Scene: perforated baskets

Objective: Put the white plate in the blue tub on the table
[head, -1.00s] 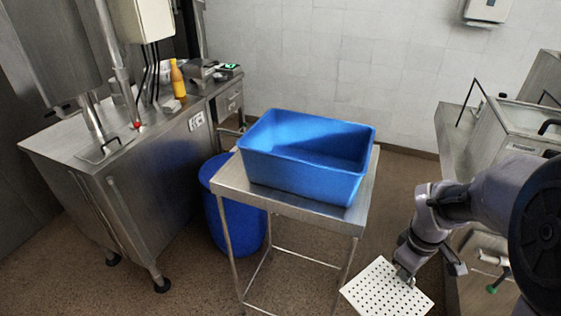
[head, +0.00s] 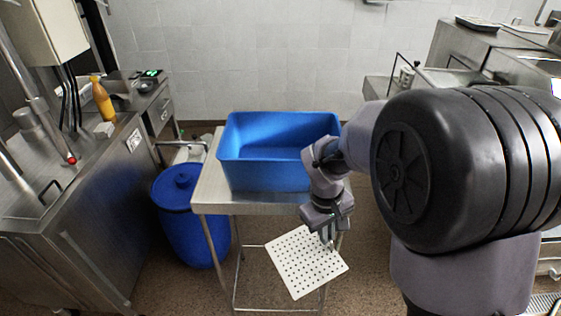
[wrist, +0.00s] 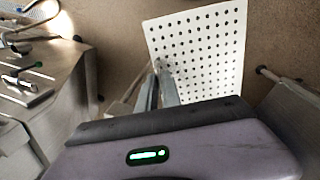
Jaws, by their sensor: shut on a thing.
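The white plate (head: 300,264) is a flat square sheet with rows of small holes. My gripper (head: 328,236) is shut on its edge and holds it tilted in the air, in front of and below the table top. In the wrist view the plate (wrist: 205,50) reaches out beyond the fingers of my gripper (wrist: 163,80). The blue tub (head: 235,170) is rectangular and open at the top. It stands on the small steel table (head: 212,193). My arm covers the tub's right front part. The part of its inside that shows looks empty.
A blue lidded barrel (head: 185,225) stands on the floor left of the table. A steel counter (head: 90,215) with an orange bottle (head: 102,98) is at the left. More steel equipment (head: 480,55) stands at the right, partly behind my arm.

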